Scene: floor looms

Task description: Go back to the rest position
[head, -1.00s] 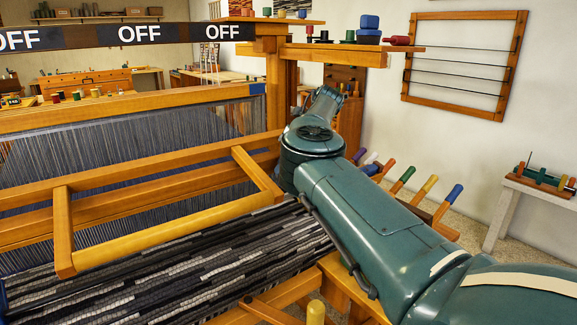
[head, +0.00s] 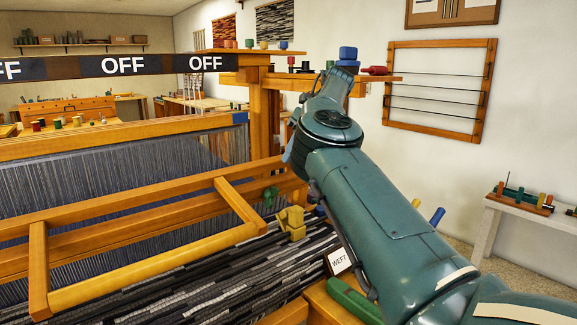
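My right arm reaches in from the lower right across the front of the loom, with its far joint raised in front of the loom's right post. I cannot make out its gripper fingers. My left arm and gripper are outside the view. The wooden loom (head: 130,137) fills the left and middle, with grey warp threads (head: 100,170) and a dark striped woven cloth (head: 190,290). A wooden frame bar (head: 150,270) lies across above the cloth.
A yellow block (head: 292,223) and a green piece (head: 270,196) sit at the cloth's right end, near a WEFT card (head: 340,262). A green bar (head: 352,300) lies beneath my arm. A bench (head: 520,205) stands at right. Spools top the loom's shelf (head: 330,77).

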